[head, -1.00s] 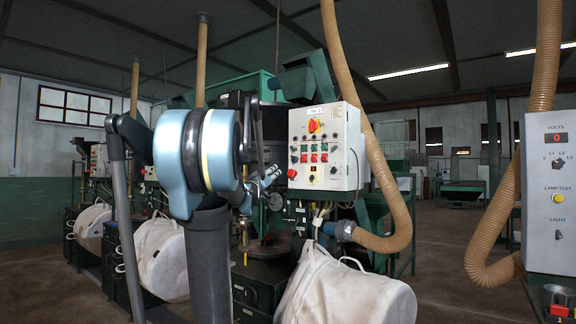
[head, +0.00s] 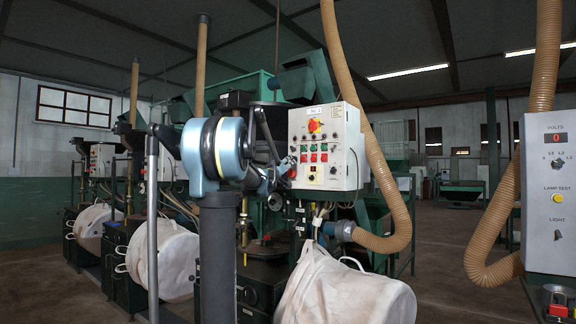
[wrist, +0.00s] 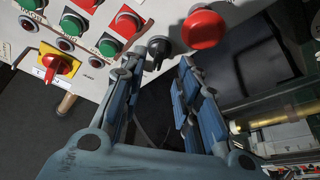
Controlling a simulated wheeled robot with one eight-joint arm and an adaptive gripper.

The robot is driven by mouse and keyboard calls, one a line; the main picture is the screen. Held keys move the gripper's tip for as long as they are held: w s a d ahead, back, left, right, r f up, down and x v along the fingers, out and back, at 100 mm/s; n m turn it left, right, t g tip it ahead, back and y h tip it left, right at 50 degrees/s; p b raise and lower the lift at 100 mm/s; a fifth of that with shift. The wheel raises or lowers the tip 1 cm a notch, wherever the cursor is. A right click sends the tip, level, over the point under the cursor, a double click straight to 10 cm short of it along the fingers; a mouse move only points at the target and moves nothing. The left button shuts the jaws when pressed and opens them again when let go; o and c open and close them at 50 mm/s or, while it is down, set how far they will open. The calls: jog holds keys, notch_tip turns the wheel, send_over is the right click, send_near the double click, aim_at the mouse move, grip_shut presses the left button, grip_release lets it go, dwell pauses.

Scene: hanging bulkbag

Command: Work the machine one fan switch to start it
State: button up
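A grey control panel (head: 338,125) faces my arm in the head view. In the wrist view it shows a black selector knob (wrist: 160,47) beside a red mushroom button (wrist: 203,28). Rows of green buttons (wrist: 109,45) and red buttons (wrist: 127,22) lie left of the knob. A red rotary switch on a yellow plate (wrist: 60,67) is farther left. My gripper (wrist: 157,70) is open, its blue-padded fingers on either side of a gap. The black knob lies at the fingertips; I cannot tell whether they touch it. Any switch labels are too small to read.
A white bulk bag (head: 345,290) hangs below the panel. A tan hose (head: 375,150) curves down on the panel's right. Another grey panel (head: 550,200) stands at the far right. Similar machines and bags (head: 160,255) stand to the left.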

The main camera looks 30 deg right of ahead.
jog(key=shift+x, duration=1.95)
grip_shut()
